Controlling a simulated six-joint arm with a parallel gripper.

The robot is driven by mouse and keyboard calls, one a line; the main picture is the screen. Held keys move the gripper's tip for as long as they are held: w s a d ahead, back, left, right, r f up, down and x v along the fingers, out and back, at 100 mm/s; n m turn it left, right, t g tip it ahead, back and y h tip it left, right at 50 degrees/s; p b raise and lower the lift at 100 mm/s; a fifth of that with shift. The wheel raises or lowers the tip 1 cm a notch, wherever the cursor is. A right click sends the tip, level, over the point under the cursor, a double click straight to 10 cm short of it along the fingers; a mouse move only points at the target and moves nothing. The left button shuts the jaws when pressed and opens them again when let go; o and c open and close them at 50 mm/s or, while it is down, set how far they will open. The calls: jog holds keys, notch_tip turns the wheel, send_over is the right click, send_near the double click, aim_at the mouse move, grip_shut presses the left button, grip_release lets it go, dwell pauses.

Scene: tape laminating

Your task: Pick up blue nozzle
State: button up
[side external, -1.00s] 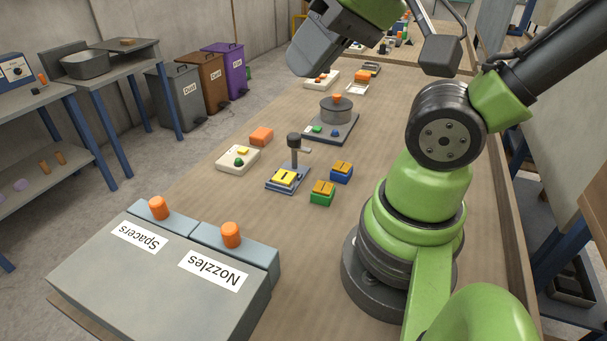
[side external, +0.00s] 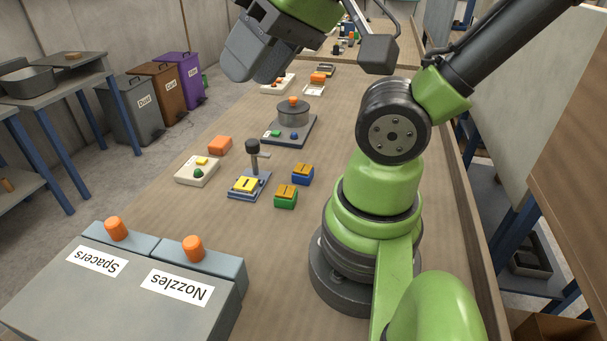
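A small blue block with an orange-yellow slotted top (side external: 303,174) stands on the table, left of my arm's base. No thing in view is marked as the blue nozzle, and I cannot tell whether this block is it. A similar green block (side external: 286,197) stands just in front of it. A grey box labelled Nozzles (side external: 178,287) with an orange knob (side external: 193,249) is at the front left. My gripper (side external: 252,62) is raised high above the table at the top of the picture, well apart from the blocks. Its fingers are not clear, and I see nothing held in it.
A small lever press (side external: 249,184) stands left of the blocks. A white button box (side external: 197,171) and an orange block (side external: 220,145) are further left. A round grey device (side external: 292,115) is behind. A Spacers label (side external: 97,261) is beside Nozzles. The table before the blocks is clear.

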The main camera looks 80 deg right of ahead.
jog(key=o, duration=0.7)
jog(key=n+g+h, duration=0.2)
jog(key=n+g, duration=0.1)
jog(key=g, duration=0.4)
send_over(303, 168)
notch_tip(303, 168, down, 20)
jog(key=f, duration=0.4)
jog(key=shift+s+a+f, duration=0.1)
jog(key=shift+s, duration=0.3)
jog(key=shift+w+f, duration=0.25)
jog(key=shift+f, duration=1.4)
jog(key=shift+w+f, duration=0.2)
jog(key=shift+f, duration=1.45)
